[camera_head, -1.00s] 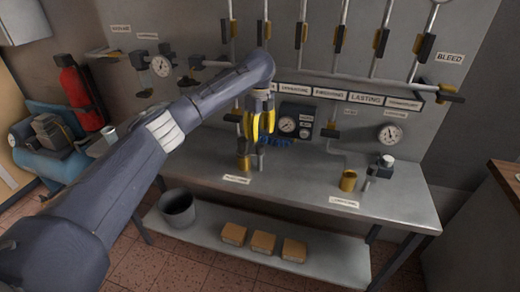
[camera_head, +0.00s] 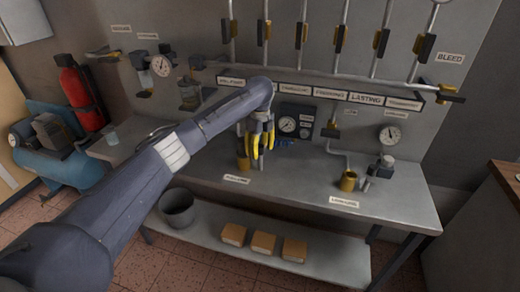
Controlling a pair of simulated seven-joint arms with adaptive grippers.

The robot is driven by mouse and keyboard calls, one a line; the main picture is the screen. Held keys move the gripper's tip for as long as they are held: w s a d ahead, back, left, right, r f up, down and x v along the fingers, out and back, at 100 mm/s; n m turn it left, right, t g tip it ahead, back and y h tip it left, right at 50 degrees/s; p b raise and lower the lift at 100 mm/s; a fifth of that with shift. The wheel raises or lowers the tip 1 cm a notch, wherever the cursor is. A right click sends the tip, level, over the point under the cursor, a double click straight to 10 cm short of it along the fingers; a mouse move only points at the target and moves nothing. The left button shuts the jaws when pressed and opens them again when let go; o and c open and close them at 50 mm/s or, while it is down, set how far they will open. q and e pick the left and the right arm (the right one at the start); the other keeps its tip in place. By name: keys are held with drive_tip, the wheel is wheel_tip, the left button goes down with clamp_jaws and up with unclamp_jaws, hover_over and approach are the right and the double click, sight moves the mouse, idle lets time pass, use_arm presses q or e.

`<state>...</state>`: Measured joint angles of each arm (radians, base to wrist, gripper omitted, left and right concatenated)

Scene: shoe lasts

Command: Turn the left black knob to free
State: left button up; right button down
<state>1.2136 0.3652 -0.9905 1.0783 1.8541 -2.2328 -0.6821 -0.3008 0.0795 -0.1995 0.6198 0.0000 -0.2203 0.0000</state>
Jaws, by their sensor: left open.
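My left gripper (camera_head: 262,152) has yellow fingers and points down over the back of the workbench, open, with nothing seen between its fingers. A brass cup (camera_head: 243,163) stands just left of it. I cannot clearly make out a left black knob; my gripper and forearm cover part of the bench and wall there. My right gripper is not in view.
Behind stands a grey panel with a labelled rail (camera_head: 365,98), upright levers and gauges (camera_head: 389,134). The bench (camera_head: 300,190) is clear in front of the gripper. A bucket (camera_head: 177,208) and several tan blocks (camera_head: 264,243) sit on the lower shelf.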

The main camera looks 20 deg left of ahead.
use_arm(q)
clamp_jaws()
drive_tip(key=shift+n, duration=0.4)
drive_tip(key=n, duration=0.5)
drive_tip(key=shift+n, duration=0.4)
drive_tip(key=n, duration=0.6)
drive_tip(key=shift+r+n, duration=0.1)
drive_tip(key=shift+n, duration=0.3)
unclamp_jaws()
idle(0.3)
